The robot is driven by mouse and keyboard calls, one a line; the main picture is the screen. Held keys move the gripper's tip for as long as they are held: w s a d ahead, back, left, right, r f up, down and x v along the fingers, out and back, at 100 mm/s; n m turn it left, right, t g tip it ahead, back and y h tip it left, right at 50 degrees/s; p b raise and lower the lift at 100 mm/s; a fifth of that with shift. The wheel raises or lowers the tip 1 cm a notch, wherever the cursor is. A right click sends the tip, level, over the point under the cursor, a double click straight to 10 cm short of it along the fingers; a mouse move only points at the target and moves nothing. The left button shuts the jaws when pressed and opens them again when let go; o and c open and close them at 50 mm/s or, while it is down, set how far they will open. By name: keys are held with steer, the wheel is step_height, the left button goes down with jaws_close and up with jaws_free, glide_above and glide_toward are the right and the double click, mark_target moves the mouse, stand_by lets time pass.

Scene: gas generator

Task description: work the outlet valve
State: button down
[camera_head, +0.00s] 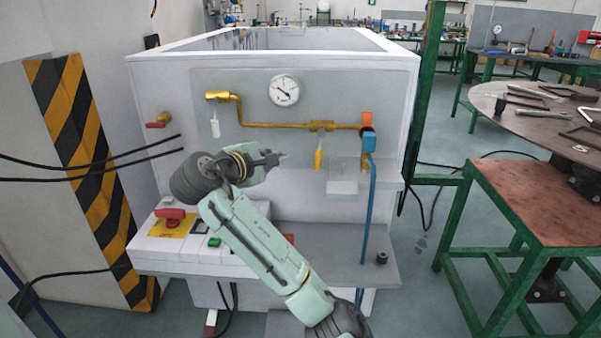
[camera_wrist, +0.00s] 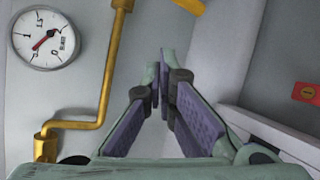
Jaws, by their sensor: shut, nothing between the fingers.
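Several valve parts show on the generator's front, and I cannot tell for sure which is the outlet valve. A yellow handle (camera_head: 318,158) hangs down from the brass pipe (camera_head: 275,125). A white handle (camera_head: 215,127) hangs at the pipe's left end. A red-handled tap (camera_head: 156,124) is on the far left. An orange part (camera_head: 366,118) sits above a blue fitting at the pipe's right end. My gripper (camera_head: 280,157) is shut and empty, in front of the panel, left of the yellow handle. In the wrist view its fingertips (camera_wrist: 159,72) meet, apart from the brass pipe (camera_wrist: 110,75).
A round gauge (camera_head: 284,90) is above the pipe. A blue hose (camera_head: 369,205) runs down at the right. A striped barrier (camera_head: 85,150) stands left; a green-framed table (camera_head: 530,195) stands right.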

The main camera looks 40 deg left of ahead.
mark_target(319, 152)
steer(key=s+f+m+t+h+b, duration=0.2)
steer(key=s+m+t, duration=0.1)
steer(key=s+m, duration=0.35)
steer(key=w+d+p, duration=0.2)
steer(key=w+p, duration=0.1)
steer(key=w, duration=1)
steer(key=shift+w+d+f+m, duration=0.2)
steer(key=shift+d+f+m, duration=0.1)
steer(key=shift+f+m, duration=0.1)
steer(key=shift+w+d+f+n+t, duration=0.3)
steer(key=shift+w+d+n, duration=0.2)
steer(key=shift+d+n, duration=0.25)
steer(key=shift+a, duration=0.1)
